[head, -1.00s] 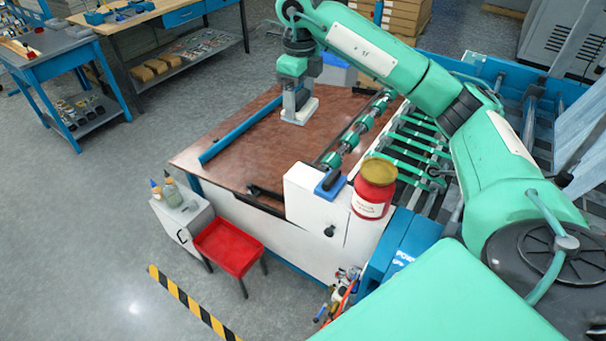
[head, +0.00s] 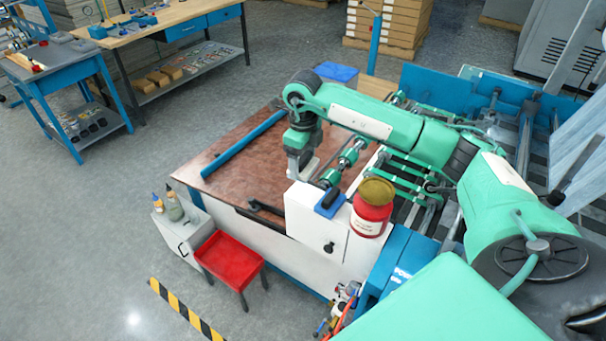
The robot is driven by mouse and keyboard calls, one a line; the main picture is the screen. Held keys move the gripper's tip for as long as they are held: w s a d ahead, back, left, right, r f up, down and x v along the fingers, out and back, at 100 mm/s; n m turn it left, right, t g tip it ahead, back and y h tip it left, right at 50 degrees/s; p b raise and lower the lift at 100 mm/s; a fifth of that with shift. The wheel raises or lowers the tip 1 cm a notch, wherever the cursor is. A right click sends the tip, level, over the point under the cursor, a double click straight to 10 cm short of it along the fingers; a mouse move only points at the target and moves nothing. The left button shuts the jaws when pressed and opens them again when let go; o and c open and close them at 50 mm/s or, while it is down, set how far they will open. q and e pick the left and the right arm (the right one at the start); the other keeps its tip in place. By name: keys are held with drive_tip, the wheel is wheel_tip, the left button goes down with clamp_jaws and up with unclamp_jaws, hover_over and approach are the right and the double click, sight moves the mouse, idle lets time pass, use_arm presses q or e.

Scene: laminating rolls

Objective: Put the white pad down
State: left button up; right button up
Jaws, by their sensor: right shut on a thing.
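My right gripper (head: 301,168) is above the near part of the brown table top (head: 255,160), just behind the white cabinet (head: 315,235). It is shut on the white pad (head: 311,169), of which a pale edge shows below and to the right of the jaws. The rest of the pad is hidden by the gripper. I cannot tell whether the pad touches the table. My left gripper is not in view.
On the white cabinet stand a red can (head: 371,212) with a yellowish lid and a blue block (head: 330,204) with a black handle. Green rollers (head: 408,160) lie to the right. A blue bar (head: 243,145) edges the table. A red stool (head: 230,260) stands in front.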

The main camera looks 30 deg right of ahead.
sight(303, 168)
wheel_tip(303, 168, down, 4)
drive_tip(key=shift+r+p, duration=0.2)
drive_tip(key=shift+p, duration=0.15)
wheel_tip(303, 168, down, 4)
drive_tip(key=shift+r+p, duration=0.2)
drive_tip(key=shift+p, duration=0.45)
drive_tip(key=shift+f, duration=0.35)
drive_tip(key=o, duration=0.9)
